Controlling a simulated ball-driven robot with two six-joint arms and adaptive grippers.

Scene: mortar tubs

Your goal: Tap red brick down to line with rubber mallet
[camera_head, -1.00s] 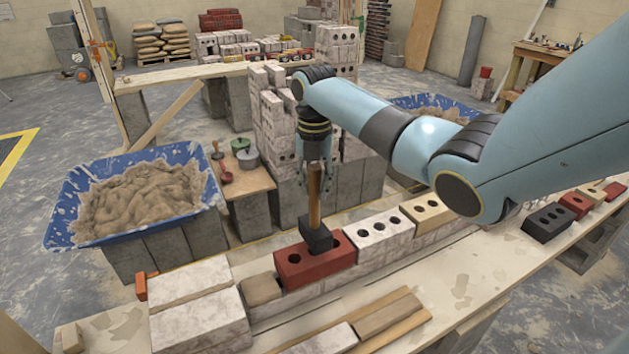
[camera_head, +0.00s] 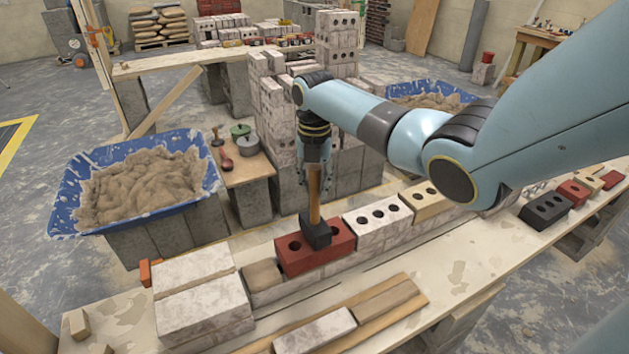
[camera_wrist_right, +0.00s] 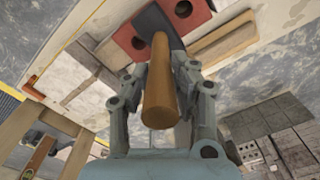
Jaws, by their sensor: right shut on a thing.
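The red brick (camera_head: 295,256) with round holes lies on the low wall course, between a tan block on its left and a white holed brick on its right. My right gripper (camera_head: 315,170) is shut on the wooden handle of the rubber mallet (camera_head: 315,234). The handle hangs roughly upright, with the black head at or just over the top of the red brick; I cannot tell whether they touch. In the right wrist view the fingers (camera_wrist_right: 160,85) flank the handle, and the black head (camera_wrist_right: 155,22) overlaps the red brick (camera_wrist_right: 190,14). My left gripper is not in view.
A white holed brick (camera_head: 378,219) and a tan one (camera_head: 427,200) continue the course rightward. Pale blocks (camera_head: 203,308) stand at the left. Loose boards (camera_head: 385,305) lie in front. A blue mortar tub (camera_head: 66,207) stands at the back left. A dark holed brick (camera_head: 547,208) lies at the right.

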